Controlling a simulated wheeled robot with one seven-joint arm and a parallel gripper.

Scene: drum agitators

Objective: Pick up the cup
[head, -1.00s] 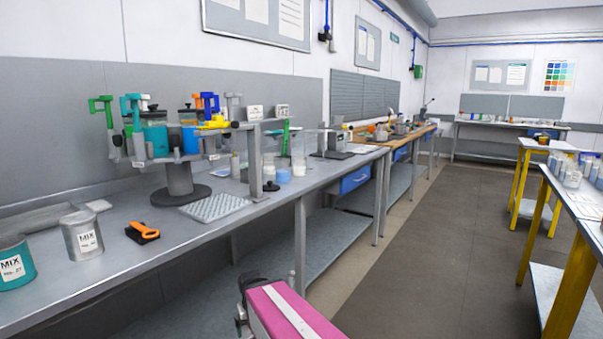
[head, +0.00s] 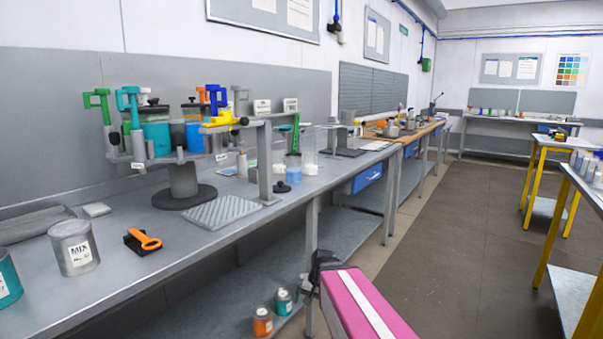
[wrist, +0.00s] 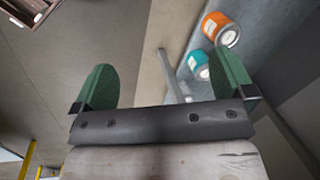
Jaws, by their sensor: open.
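A small light-blue cup (head: 293,174) stands on the long grey bench, right of the drum agitator, among small containers. I cannot tell for sure that it is the task's cup. My gripper (wrist: 165,88) is open and empty in the wrist view, its two green fingers wide apart. In the head view my pink arm reaches in from the bottom edge, in front of the bench and apart from the cup. The cup does not show in the wrist view, where the floor and lower shelf lie beyond the fingers.
An orange can (head: 262,322) and a teal can (head: 284,302) stand on the bench's lower shelf. The drum agitator (head: 180,180), a perforated mat (head: 222,211) and an orange-handled tool (head: 144,239) are on the bench top. The aisle floor (head: 425,235) is clear.

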